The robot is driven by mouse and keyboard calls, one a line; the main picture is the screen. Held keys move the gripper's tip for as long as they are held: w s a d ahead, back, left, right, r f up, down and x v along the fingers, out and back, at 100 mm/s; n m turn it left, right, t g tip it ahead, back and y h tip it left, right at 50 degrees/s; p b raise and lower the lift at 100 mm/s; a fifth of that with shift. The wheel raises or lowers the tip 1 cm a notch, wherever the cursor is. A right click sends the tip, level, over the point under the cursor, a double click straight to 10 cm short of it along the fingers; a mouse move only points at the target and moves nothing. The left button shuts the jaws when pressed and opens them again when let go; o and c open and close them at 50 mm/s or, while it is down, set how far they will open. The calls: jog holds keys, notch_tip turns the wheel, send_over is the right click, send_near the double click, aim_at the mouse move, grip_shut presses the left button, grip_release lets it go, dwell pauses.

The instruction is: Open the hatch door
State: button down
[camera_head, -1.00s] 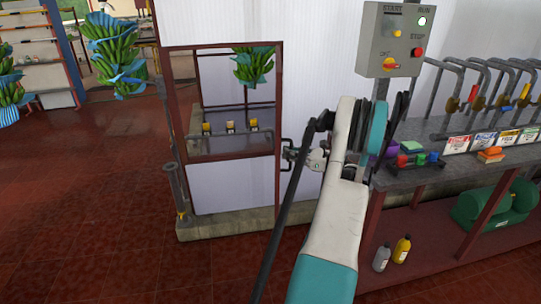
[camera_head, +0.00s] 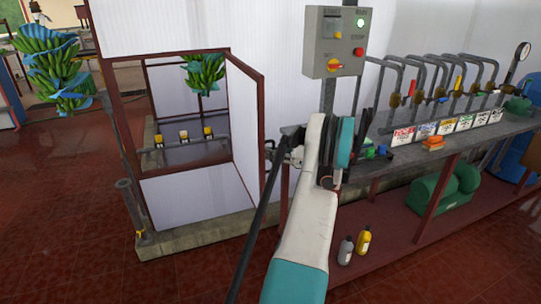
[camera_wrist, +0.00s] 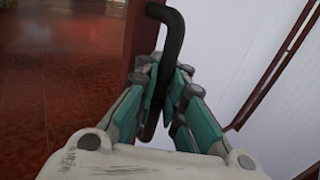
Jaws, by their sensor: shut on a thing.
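The hatch door (camera_head: 245,120) is a white panel with a red-brown frame. It stands swung out from the right side of the hatch opening (camera_head: 190,110), its free edge toward me. A dark bent handle (camera_wrist: 171,40) sits by the door's brown edge in the wrist view; in the head view it shows small at the free edge (camera_head: 268,152). My gripper (camera_wrist: 168,88) is shut around the handle, its green-padded fingers on both sides of the bar. In the head view my arm partly hides the gripper.
A control box (camera_head: 342,42) on a post and a grey workbench (camera_head: 440,140) with pipes stand to the right. A banana bunch (camera_head: 205,75) hangs beyond the opening, another (camera_head: 55,70) at far left. The red tiled floor (camera_head: 70,180) at left is clear.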

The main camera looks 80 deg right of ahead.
jog(key=c, duration=1.7)
grip_release()
jog(key=shift+s+a, duration=0.2)
jog(key=shift+s, duration=0.15)
jog(key=shift+o, duration=0.2)
jog(key=shift+w, duration=0.15)
jog(key=s, duration=1.2)
jog(key=shift+d, duration=0.25)
